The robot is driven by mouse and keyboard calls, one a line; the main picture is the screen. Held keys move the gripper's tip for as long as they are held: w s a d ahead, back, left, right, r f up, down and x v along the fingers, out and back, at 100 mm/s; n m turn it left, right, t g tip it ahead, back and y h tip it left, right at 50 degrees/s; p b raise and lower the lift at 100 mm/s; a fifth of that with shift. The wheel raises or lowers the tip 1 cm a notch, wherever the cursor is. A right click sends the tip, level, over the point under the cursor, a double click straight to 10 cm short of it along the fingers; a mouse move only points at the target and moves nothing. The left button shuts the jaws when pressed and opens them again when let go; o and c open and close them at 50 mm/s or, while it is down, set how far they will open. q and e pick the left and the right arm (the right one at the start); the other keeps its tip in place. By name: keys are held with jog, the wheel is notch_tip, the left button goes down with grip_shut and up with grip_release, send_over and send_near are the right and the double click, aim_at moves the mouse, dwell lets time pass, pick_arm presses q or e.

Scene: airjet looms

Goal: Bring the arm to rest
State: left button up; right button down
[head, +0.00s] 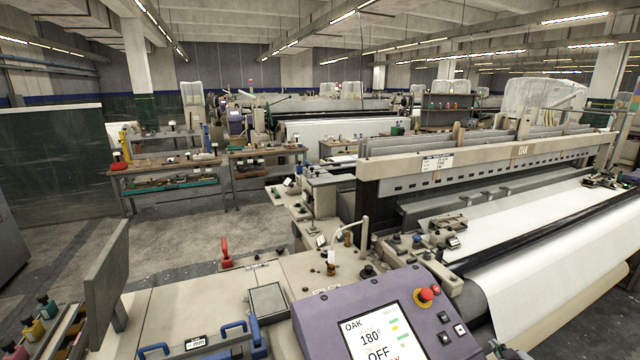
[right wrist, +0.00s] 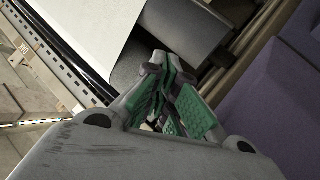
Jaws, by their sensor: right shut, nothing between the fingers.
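My right gripper (right wrist: 158,92) fills the middle of the right wrist view, its green-padded fingers drawn together with nothing between them. In the head view only a small part of it (head: 506,350) shows at the bottom edge, right of the loom's purple control panel (head: 400,318) and in front of the cloth roll. The panel's screen reads OAK, 180° and OFF. The purple housing also shows at the right of the right wrist view (right wrist: 285,95). My left gripper is not in view.
The loom's white cloth (head: 560,235) and front roll (head: 540,305) lie at the right. A red emergency button (head: 425,295) stands out from the panel. A pale worktop (head: 180,305) with blue handles and a red-handled tool (head: 226,254) is at the left. Open floor lies beyond.

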jog(key=s+d+f+m+g+h, duration=0.1)
jog(key=s+f+g, duration=0.1)
jog(key=s+f, duration=0.9)
jog(key=s+d+f+g, duration=0.1)
jog(key=s+f+g, duration=0.2)
jog(key=s+f, duration=0.8)
jog(key=s+a+f+g, duration=0.2)
jog(key=s+a+f, duration=0.3)
jog(key=f, duration=0.4)
jog(key=s+a+f+g, duration=0.1)
jog(key=s+a+f, duration=0.2)
jog(key=s+f, duration=0.5)
jog(key=s+a+f+g+y, duration=0.1)
jog(key=s+a+f, duration=0.1)
jog(key=s+a, duration=0.4)
jog(key=s+a+f+g+y, duration=0.1)
jog(key=s+a+f, duration=0.2)
jog(key=s+a, duration=0.3)
jog(key=s+a+f+m+g+y, duration=0.1)
jog(key=s+a+f, duration=0.2)
jog(key=s+a, duration=0.3)
jog(key=a, duration=0.5)
jog(key=shift+s, duration=0.35)
